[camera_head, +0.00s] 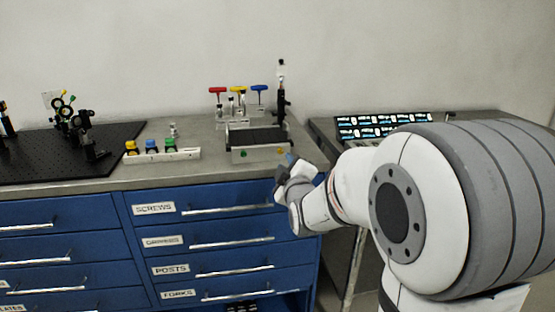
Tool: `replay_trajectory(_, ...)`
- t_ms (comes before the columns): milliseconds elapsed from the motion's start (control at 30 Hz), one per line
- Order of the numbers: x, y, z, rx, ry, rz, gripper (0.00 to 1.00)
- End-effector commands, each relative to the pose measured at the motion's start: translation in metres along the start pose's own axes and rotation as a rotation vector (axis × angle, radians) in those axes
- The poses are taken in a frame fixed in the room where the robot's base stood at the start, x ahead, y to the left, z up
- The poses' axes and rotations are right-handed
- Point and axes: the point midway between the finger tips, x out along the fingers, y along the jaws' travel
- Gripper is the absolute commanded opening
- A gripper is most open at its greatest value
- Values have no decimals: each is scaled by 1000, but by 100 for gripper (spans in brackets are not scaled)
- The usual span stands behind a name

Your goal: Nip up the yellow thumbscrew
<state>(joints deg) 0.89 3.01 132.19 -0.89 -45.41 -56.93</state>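A small yellow thumbscrew (281,151) shows on the right of the front face of a low grey stage with a black top (257,138). A green thumbscrew (243,154) is on the same face, further left. My gripper (290,162) is just right of and below the yellow thumbscrew in the picture, at the bench's front edge. I cannot tell whether it touches the thumbscrew. The fingers are small and partly hidden by the wrist, so their opening is unclear.
A pale rack (177,155) with yellow, blue and green knobs stands left. T-handled drivers in red, yellow (238,89) and blue stand behind the stage, beside a black post (281,100). A black breadboard (60,165) carries optics. Blue drawers (205,240) are below.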

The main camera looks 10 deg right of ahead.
Motion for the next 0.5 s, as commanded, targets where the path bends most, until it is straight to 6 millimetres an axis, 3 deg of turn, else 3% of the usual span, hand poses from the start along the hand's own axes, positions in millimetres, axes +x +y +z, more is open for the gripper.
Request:
replay_trajectory(300, 50, -1, 0, 2, -1, -3, 24)
replay_trajectory(500, 64, -1, -1, 2, 0, -4, 24)
